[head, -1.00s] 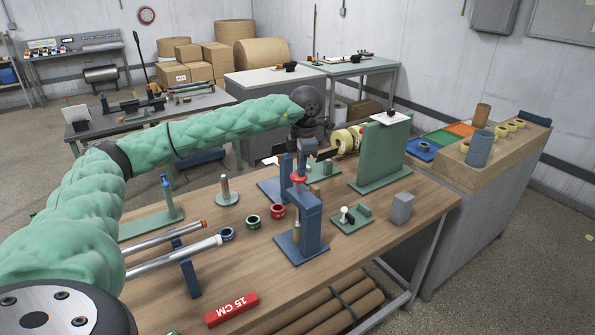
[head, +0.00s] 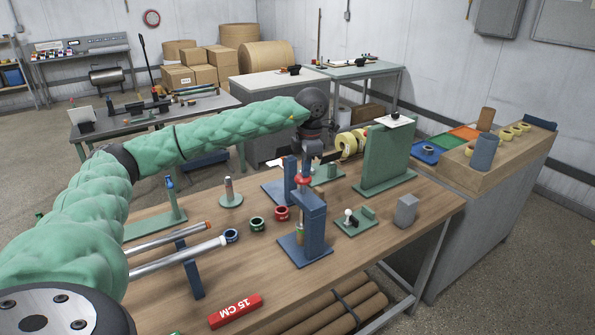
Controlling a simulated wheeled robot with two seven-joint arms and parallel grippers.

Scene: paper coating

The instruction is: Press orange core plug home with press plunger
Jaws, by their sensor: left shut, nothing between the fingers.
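The blue press (head: 313,229) stands near the middle of the wooden bench. Its plunger has a red knob (head: 303,181) at the top. A small orange-yellow piece (head: 300,236) shows low inside the press frame; it may be the orange core plug, but it is too small to tell. My left gripper (head: 305,166) is shut and empty, pointing down just above the red knob. I cannot tell whether it touches the knob. My right gripper is not in view.
Metal tubes rest on a blue stand (head: 190,268). A green upright panel (head: 386,157) stands behind right.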

